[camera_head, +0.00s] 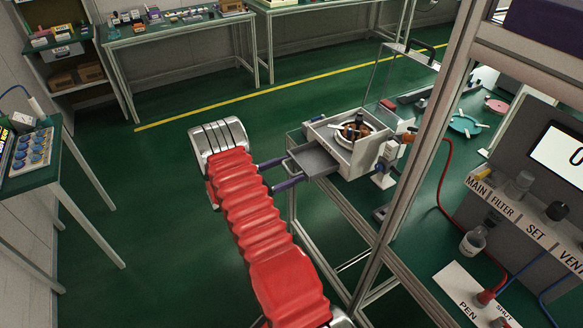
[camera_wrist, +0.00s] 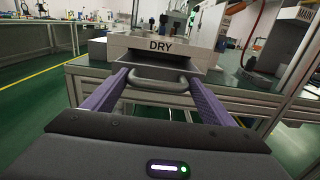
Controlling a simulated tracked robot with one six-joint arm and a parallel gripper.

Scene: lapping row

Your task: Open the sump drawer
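The sump drawer (camera_head: 313,160) is a grey tray, partly pulled out from the front of a pale box-shaped machine (camera_head: 367,160), with its inside showing. In the wrist view the drawer's grey bar handle (camera_wrist: 158,82) lies between the purple fingers of my gripper (camera_wrist: 158,76). The fingers are spread to about the handle's width and seem to touch both its ends. A label reading DRY (camera_wrist: 160,46) is on the panel above the drawer. My gripper (camera_head: 300,168) also reaches the drawer front in the head view.
The machine stands on a bench with a metal frame post (camera_head: 415,150) to its right. A round plate with parts (camera_head: 352,131) sits on top of it. A side table (camera_head: 30,160) stands at the left. The green floor (camera_head: 150,190) between them is clear.

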